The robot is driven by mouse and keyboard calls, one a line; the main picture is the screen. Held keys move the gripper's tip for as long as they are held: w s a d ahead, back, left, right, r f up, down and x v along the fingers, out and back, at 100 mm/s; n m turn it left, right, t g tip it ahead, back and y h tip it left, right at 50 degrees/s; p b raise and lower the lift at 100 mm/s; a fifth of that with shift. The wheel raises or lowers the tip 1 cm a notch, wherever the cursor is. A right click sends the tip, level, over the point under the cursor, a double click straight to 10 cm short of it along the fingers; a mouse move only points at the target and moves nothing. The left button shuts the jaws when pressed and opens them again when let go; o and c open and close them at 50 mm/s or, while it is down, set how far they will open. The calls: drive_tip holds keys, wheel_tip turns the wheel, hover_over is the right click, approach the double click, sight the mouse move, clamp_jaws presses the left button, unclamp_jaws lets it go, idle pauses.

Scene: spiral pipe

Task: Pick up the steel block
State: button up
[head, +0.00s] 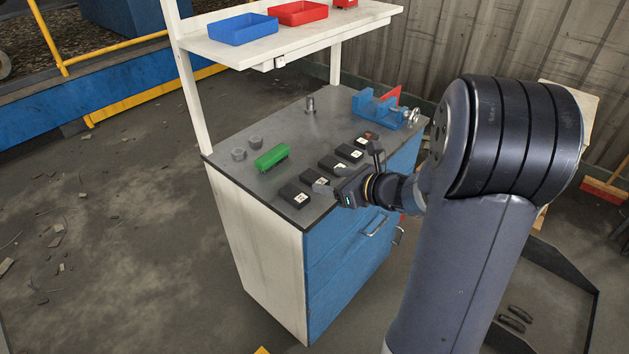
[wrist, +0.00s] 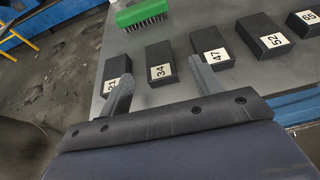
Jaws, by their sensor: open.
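Several dark rectangular blocks with white number labels stand in a row along the bench's front edge; I cannot tell which is the steel block. In the wrist view they include block 21 (wrist: 117,70), block 34 (wrist: 160,62), block 47 (wrist: 212,46), block 52 (wrist: 262,33) and, partly cut off, block 65 (wrist: 305,22). The nearest block also shows in the head view (head: 295,193). My gripper (head: 334,180) is open and empty at the front edge. In the wrist view its fingers (wrist: 161,70) appear either side of block 34, apparently not touching it.
A green brush (head: 272,156) lies behind the blocks, beside two grey round pieces (head: 246,148). A grey cylinder (head: 310,105) stands farther back, and a blue vise (head: 375,110) at the back right. A shelf (head: 290,35) with blue and red bins overhangs the bench's far side.

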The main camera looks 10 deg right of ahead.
sight(316, 178)
drive_tip(key=x, duration=0.5)
drive_tip(key=shift+s+f, duration=0.1)
drive_tip(key=shift+s, duration=0.05)
drive_tip(key=c, duration=1.3)
